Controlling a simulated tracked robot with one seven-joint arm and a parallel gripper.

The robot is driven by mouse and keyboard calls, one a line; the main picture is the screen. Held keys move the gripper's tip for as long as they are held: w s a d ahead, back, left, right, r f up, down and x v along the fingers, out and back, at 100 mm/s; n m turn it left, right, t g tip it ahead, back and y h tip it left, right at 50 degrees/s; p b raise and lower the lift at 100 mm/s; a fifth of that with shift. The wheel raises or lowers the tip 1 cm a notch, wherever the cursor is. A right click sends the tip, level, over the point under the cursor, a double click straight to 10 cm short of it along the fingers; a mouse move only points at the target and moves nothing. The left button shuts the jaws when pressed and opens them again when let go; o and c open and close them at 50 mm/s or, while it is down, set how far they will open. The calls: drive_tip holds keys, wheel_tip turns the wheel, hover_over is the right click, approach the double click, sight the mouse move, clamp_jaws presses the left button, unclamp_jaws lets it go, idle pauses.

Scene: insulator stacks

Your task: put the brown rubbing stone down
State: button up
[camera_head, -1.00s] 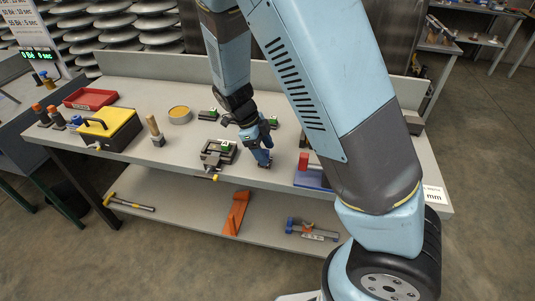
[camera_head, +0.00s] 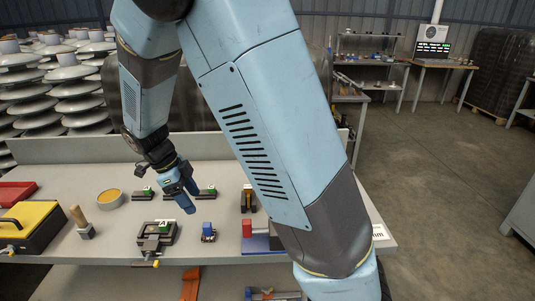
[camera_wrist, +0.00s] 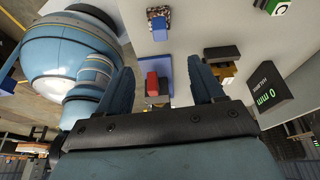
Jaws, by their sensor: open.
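A small block with a speckled brown base and a blue top, which looks like the brown rubbing stone (camera_head: 208,236), stands on the bench (camera_head: 110,243) right of the clamp marked A. The wrist view shows this stone (camera_wrist: 158,13) at the top, beyond my fingertips and apart from them. My gripper (camera_head: 188,198) is above the bench, to the upper left of the stone in the head view. In the wrist view my gripper (camera_wrist: 163,78) has its fingers spread wide, with nothing held between them.
The clamp marked A (camera_head: 157,236) stands left of the stone. A red block (camera_head: 247,227) on a blue plate is to its right. Green-tagged pieces (camera_head: 145,194) lie behind. A wooden-handled tool (camera_head: 80,220), round tin (camera_head: 110,198) and yellow box (camera_head: 30,228) are at left.

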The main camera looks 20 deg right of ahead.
drive_tip(key=s+d+r+n+t+y, duration=0.1)
drive_tip(key=s+d+r+n+y, duration=0.15)
drive_tip(key=d+r+n, duration=0.4)
drive_tip(key=s+d+r+n+t+y, duration=0.2)
drive_tip(key=s+d+r+n, duration=0.25)
drive_tip(key=d+r, duration=0.25)
drive_tip(key=s+d+r+n+t, duration=0.4)
drive_tip(key=s+d+r+n, duration=0.2)
drive_tip(key=s+n, duration=0.4)
drive_tip(key=shift+s+r, duration=0.55)
drive_tip(key=shift+h, duration=0.25)
drive_tip(key=shift+c, duration=0.2)
